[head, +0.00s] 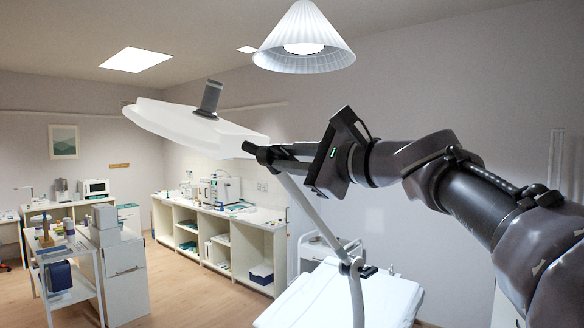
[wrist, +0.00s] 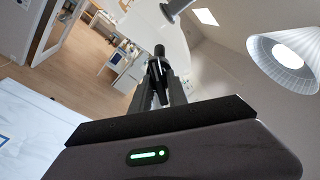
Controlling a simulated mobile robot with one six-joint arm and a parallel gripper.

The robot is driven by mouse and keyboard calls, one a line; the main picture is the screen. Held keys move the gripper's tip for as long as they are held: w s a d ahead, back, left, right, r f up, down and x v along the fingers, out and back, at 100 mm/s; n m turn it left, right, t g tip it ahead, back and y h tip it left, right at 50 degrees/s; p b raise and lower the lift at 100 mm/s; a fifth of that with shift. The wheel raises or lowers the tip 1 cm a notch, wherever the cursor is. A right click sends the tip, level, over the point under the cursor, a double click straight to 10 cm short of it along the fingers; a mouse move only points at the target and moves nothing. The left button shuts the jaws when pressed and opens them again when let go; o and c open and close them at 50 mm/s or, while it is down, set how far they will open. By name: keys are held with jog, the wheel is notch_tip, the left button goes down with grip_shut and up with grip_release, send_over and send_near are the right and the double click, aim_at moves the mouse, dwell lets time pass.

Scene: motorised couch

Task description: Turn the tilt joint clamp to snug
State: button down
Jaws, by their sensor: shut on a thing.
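The white lamp head (head: 190,121) hangs tilted at the upper left of centre, with a dark grey handle (head: 210,98) on top. It also shows in the wrist view (wrist: 150,22). A grey lamp arm (head: 325,228) rises toward its right end. My gripper (head: 262,153) is at that end, shut on a small dark piece, which appears to be the tilt joint clamp (head: 249,147). In the wrist view, the clamp (wrist: 160,51) sticks out between the fingers of my gripper (wrist: 159,80). The fingers hide part of it, and its setting cannot be read.
A white couch (head: 385,305) lies below my arm. A pleated pendant lamp (head: 304,40) hangs above it. A counter with shelves (head: 262,250) stands along the back wall, and a trolley (head: 85,290) stands at the left. Open wooden floor lies between them.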

jog(key=shift+f+n, duration=0.1)
jog(key=shift+n, duration=0.4)
jog(key=c, duration=1.3)
grip_release()
jog(key=b+v, duration=0.5)
jog(key=v, duration=1.2)
jog(key=shift+s+d, duration=0.15)
jog(key=shift+d, duration=0.05)
